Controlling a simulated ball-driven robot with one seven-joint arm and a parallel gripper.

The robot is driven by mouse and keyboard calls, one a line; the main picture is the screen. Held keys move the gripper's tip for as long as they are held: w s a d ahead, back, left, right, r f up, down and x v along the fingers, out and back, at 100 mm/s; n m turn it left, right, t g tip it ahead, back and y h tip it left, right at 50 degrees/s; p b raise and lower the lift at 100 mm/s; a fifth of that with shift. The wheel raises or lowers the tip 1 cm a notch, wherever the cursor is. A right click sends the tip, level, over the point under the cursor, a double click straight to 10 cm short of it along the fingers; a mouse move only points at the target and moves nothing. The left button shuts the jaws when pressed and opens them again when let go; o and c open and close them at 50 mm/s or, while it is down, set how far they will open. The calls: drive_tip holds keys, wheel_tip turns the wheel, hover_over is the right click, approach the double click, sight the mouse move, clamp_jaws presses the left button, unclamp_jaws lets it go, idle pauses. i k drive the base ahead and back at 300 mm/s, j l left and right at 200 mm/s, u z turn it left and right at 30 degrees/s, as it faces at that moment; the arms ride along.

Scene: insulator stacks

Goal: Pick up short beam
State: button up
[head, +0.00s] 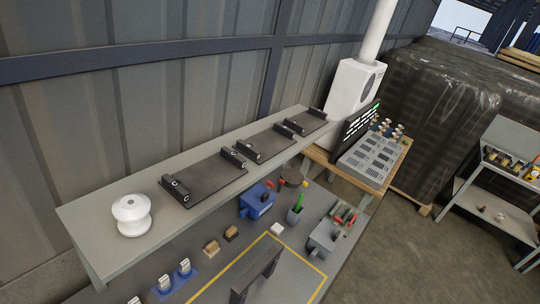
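Dark flat pieces with raised end blocks lie in a row along the grey upper shelf (95,225). The nearest flat piece (207,178) is at the left, a middle one (268,143) follows, and another (308,121) is at the far right end. I cannot tell which of these is the short beam. My gripper is not in view.
A white insulator (132,215) stands at the shelf's near left end. A wooden table (376,180) with a screen stands beyond. A ribbed metal wall runs behind; open floor lies right.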

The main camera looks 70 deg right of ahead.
sight(242, 285)
drive_tip(key=z, duration=1.5)
